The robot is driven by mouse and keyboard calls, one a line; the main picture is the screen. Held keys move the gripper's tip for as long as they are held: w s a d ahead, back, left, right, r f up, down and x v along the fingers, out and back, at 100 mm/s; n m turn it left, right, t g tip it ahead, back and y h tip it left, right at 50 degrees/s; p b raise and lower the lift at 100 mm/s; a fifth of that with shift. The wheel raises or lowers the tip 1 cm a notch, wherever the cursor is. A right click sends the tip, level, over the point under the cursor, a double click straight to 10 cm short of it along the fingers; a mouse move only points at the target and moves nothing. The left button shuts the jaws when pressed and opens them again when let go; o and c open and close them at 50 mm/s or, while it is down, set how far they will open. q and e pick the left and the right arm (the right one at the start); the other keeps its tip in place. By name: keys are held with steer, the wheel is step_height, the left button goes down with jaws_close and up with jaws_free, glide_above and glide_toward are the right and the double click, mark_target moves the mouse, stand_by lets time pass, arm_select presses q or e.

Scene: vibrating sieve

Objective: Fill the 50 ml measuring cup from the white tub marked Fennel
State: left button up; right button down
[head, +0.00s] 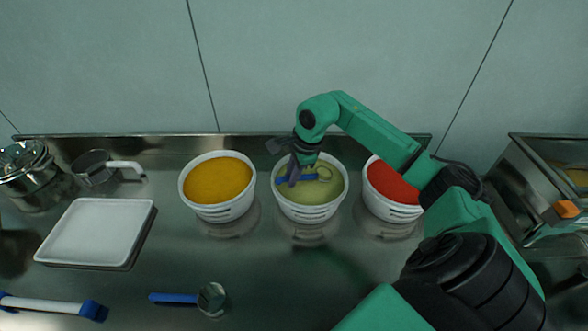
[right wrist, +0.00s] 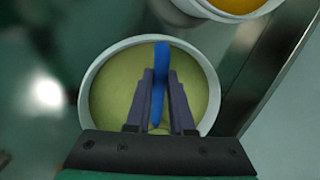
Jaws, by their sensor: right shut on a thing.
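The middle white tub (head: 310,212) holds pale green powder; I cannot read a label on it. It also shows in the right wrist view (right wrist: 87,72). My right gripper (head: 294,178) reaches down into this tub from above and is shut on the blue handle of a measuring cup (head: 310,177). In the right wrist view the blue handle (right wrist: 161,58) runs between the fingers of my gripper (right wrist: 160,78). The cup's round rim shows faintly at the powder, and most of its bowl is hidden. Its size marking cannot be read. My left gripper is not in view.
A tub with orange-yellow powder (head: 217,211) stands left and one with red powder (head: 392,209) right. A second blue-handled cup (head: 210,298), a white tray (head: 97,232), a metal sieve cup (head: 95,168) and a blue-ended white tool (head: 50,305) lie on the steel table.

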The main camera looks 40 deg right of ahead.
steer(key=shift+w+a+r+g+h+p, duration=0.1)
steer(key=shift+a+r+h+p, duration=0.2)
steer(key=shift+r+p, duration=0.4)
steer(key=shift+w+a+r+g+h+p, duration=0.1)
steer(key=shift+r+h+p, duration=0.35)
steer(key=shift+p, duration=0.5)
steer(key=shift+a+r+g+h+p, duration=0.15)
steer(key=shift+r+h+p, duration=0.2)
steer(key=shift+r+p, duration=0.35)
steer(key=shift+a+r+h+p, duration=0.2)
steer(key=shift+h+p, duration=0.2)
steer(key=shift+p, duration=0.25)
